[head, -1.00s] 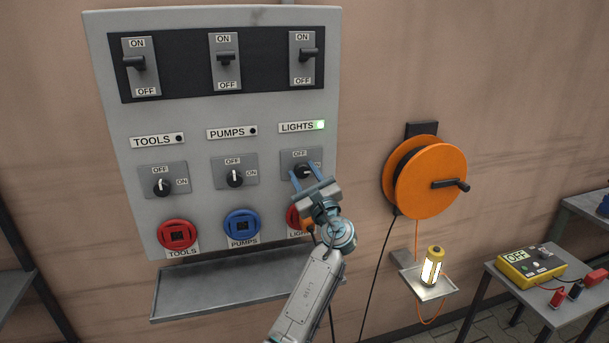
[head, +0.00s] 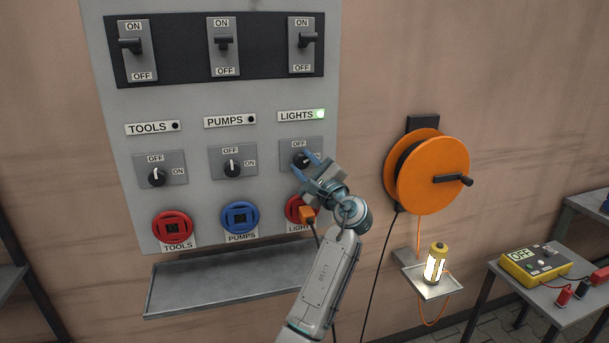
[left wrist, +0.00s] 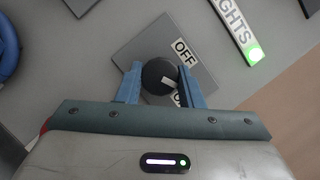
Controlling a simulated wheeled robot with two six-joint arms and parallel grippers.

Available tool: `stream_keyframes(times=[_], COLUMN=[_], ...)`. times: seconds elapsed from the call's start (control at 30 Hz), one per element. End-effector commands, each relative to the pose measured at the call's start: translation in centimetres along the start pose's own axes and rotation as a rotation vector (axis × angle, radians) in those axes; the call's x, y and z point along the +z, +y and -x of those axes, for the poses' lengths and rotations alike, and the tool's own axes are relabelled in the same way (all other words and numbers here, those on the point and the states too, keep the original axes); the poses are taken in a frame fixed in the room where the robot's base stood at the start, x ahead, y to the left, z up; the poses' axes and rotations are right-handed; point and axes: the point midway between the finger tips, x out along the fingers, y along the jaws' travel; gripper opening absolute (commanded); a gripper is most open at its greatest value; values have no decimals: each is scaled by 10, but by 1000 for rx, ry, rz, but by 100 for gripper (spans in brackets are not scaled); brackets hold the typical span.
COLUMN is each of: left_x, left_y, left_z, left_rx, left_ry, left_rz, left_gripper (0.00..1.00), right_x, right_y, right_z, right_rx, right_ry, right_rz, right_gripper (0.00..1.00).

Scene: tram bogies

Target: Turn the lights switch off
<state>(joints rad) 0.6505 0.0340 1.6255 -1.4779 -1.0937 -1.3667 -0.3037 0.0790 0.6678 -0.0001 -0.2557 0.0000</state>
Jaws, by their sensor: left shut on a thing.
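The lights rotary switch (head: 300,160) is a black knob on a grey plate under the LIGHTS label (head: 296,115), whose green lamp (head: 320,114) is lit. My left gripper (head: 304,163) is shut on this knob, a blue finger on each side. In the left wrist view the knob (left wrist: 160,74) sits between the fingers (left wrist: 160,84). Its white mark points toward the partly hidden ON label, away from the OFF label (left wrist: 182,47). My right gripper is not in view.
The tools (head: 157,176) and pumps (head: 232,168) knobs are to the left. Lever switches (head: 222,42) are above. An orange plug (head: 307,214) in the red lights socket (head: 293,209) is just below my gripper. An orange cable reel (head: 430,170) and lit lamp (head: 436,262) stand right.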

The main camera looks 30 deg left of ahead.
Motion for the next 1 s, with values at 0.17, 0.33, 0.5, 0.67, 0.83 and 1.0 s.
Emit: stream_keyframes(times=[0.17, 0.33, 0.5, 0.67, 0.83, 1.0], left_x=[-2, -1, 0, 0, 1, 2], left_y=[1, -1, -2, -2, -3, -4], left_z=[1, 0, 0, 0, 0, -1], left_rx=[64, 126, 188, 247, 306, 357], left_ry=[1, 1, 0, 0, 0, 0], left_rz=[157, 305, 455, 595, 737, 861], left_gripper=[11, 11, 11, 11, 11, 11], right_x=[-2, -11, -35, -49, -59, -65], right_y=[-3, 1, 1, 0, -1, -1], right_z=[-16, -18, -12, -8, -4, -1], right_rx=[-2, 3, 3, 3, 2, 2], right_ry=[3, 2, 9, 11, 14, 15], right_rz=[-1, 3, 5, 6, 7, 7], right_gripper=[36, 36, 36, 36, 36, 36])
